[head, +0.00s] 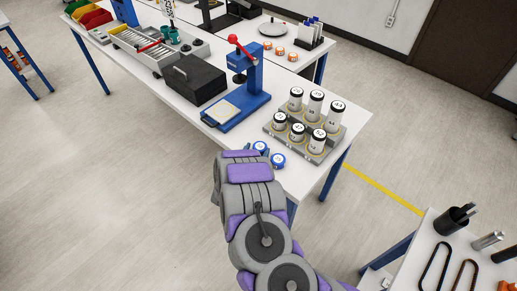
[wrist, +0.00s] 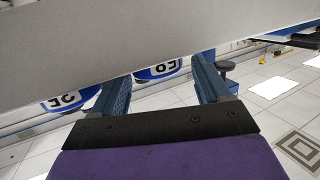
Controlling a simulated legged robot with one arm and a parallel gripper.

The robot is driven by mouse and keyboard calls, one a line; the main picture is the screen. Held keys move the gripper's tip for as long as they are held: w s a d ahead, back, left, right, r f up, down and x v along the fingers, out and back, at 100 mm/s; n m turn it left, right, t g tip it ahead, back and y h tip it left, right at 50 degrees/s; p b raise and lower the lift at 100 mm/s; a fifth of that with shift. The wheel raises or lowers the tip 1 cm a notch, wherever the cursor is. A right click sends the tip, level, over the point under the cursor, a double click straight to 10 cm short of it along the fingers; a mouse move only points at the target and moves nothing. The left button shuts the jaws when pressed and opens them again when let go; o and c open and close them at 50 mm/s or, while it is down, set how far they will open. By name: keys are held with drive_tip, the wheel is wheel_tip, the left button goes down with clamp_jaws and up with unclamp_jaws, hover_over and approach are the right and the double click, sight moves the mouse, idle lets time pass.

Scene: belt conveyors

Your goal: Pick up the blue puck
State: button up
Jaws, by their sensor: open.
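Two blue pucks with white numbered tops sit near the front edge of the white table in the head view, one at the left (head: 260,147) and one at the right (head: 278,160). My arm reaches up to them, and its links hide most of my gripper there. In the wrist view my gripper (wrist: 164,73) is open. One blue puck (wrist: 157,70) shows between its fingers, partly cut off by a pale surface. Another blue puck (wrist: 65,102) lies outside the left finger. I cannot tell whether either finger touches a puck.
A rack of white canisters (head: 305,128) stands right of the pucks. A blue press with a red handle (head: 243,95) and a black box (head: 195,78) stand behind. A large pale surface (wrist: 80,45) fills the upper wrist view. Another white table (head: 425,258) is at lower right.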

sight(261, 144)
drive_tip(key=shift+w+d+f, duration=0.15)
drive_tip(key=shift+w+f, duration=0.1)
drive_tip(key=shift+w, duration=0.25)
drive_tip(key=x, duration=0.3)
drive_tip(key=shift+d+f, duration=0.15)
drive_tip(key=shift+d, duration=0.2)
drive_tip(key=shift+w+f, duration=0.15)
drive_tip(key=shift+w, duration=0.35)
drive_tip(key=shift+a, duration=0.3)
drive_tip(key=shift+c, duration=0.6)
drive_tip(key=shift+d, duration=0.3)
drive_tip(key=c, duration=0.6)
drive_tip(key=shift+a, duration=0.1)
drive_tip(key=shift+c, duration=0.2)
